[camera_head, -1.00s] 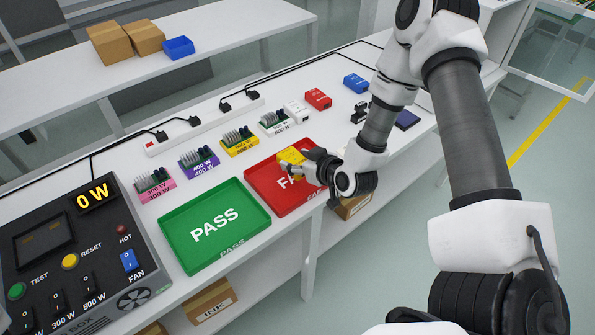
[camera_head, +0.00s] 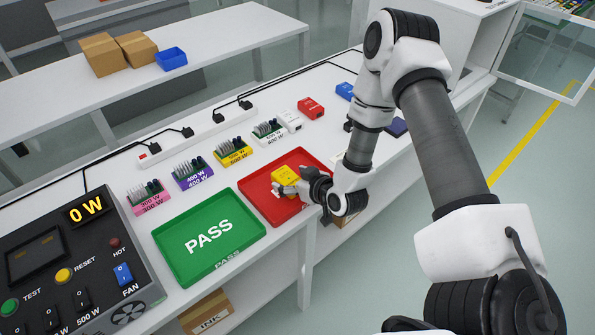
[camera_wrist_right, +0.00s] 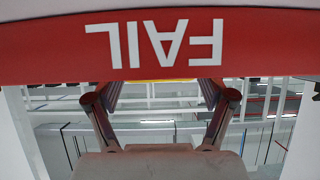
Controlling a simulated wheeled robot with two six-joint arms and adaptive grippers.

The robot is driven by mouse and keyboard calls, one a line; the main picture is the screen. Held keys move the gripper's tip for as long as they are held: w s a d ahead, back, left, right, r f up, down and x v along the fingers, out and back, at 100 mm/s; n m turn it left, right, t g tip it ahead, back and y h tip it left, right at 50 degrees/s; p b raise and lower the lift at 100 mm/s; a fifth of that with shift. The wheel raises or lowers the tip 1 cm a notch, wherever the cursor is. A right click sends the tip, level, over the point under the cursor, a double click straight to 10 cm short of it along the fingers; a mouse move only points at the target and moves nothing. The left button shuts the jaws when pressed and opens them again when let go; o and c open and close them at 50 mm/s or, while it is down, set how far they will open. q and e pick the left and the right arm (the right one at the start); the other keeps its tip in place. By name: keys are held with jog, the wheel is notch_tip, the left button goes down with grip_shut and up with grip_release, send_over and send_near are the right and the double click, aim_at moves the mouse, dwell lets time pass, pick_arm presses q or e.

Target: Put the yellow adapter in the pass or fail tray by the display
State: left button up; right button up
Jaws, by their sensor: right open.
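The yellow adapter (camera_head: 286,175) is in the red FAIL tray (camera_head: 251,188), near the tray's middle. My right gripper (camera_head: 287,187) is open, low over the tray, with its fingers at the adapter and partly covering it. Whether the fingers still touch it I cannot tell. In the right wrist view the two fingers (camera_wrist_right: 160,95) are spread, a thin yellow strip of the adapter shows between them, and the FAIL wall (camera_wrist_right: 40,50) hides the rest. The green PASS tray (camera_head: 170,240) is empty, left of the FAIL tray. The display (camera_head: 87,207) reads 0 W. My left gripper is out of view.
A test console (camera_head: 130,285) stands at the left. Several labelled boards, among them the yellow one (camera_head: 233,153), line the table behind the trays.

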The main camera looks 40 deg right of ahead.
jog(key=p+v, duration=0.2)
jog(key=v, duration=0.9)
jog(key=shift+r, duration=0.2)
jog(key=s+a+f+g, duration=0.3)
jog(key=s+f+g, duration=0.1)
jog(key=s+f, duration=0.1)
jog(key=s+a+f+m+g, duration=0.1)
jog(key=s+a+f+g, duration=0.2)
jog(key=s+f, duration=0.3)
jog(key=s+a+f+g+h, duration=0.1)
jog(key=s+a+f+g, duration=0.2)
jog(key=s+f+g, duration=0.2)
jog(key=s, duration=0.3)
jog(key=shift+f+m, duration=0.25)
jog(key=shift+m, duration=0.05)
jog(key=shift+w+a, duration=0.15)
